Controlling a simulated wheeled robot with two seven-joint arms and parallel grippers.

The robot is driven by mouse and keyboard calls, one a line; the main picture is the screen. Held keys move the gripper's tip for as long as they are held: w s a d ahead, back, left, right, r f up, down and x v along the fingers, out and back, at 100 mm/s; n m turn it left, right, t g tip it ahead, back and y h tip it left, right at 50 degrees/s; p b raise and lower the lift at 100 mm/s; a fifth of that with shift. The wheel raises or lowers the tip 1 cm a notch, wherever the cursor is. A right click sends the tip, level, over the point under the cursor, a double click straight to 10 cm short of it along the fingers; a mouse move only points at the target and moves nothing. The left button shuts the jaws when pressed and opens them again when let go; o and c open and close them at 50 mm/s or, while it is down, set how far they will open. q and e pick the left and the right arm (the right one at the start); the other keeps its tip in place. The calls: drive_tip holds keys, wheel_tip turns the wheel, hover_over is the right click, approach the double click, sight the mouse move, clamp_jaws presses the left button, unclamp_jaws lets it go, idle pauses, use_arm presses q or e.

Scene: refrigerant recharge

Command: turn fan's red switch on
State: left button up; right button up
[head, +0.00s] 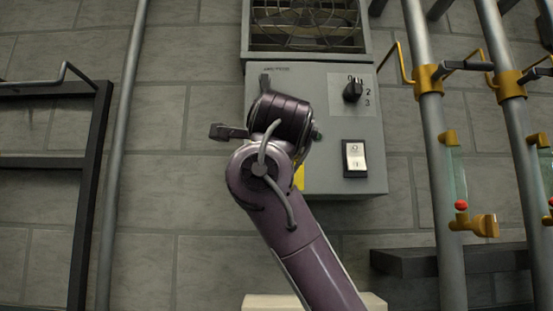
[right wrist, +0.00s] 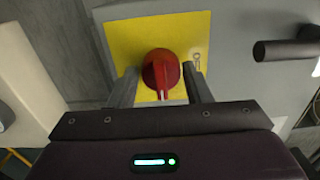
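The fan's red switch (right wrist: 160,70) is a round red knob with a pale pointer line, on a yellow plate (right wrist: 185,30) in the right wrist view. My right gripper (right wrist: 160,76) is open, with one finger on each side of the knob and what look like narrow gaps between. In the head view the purple right arm and gripper (head: 246,106) cover the red switch; only a sliver of the yellow plate (head: 299,177) shows. The grey fan box (head: 320,110) hangs on the wall. My left gripper is not in view.
The box also carries a black rotary dial (head: 352,91) and a white rocker switch (head: 355,158). The fan grille (head: 305,20) is above. Pipes (head: 428,110) with yellow fittings stand at right. A dark frame (head: 90,190) stands at left.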

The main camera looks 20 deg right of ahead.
drive_tip(key=shift+o, duration=1.3)
drive_tip(key=shift+s, duration=0.1)
drive_tip(key=b+v, duration=0.4)
drive_tip(key=v, duration=0.3)
drive_tip(key=shift+s, duration=0.3)
drive_tip(key=shift+a, duration=0.1)
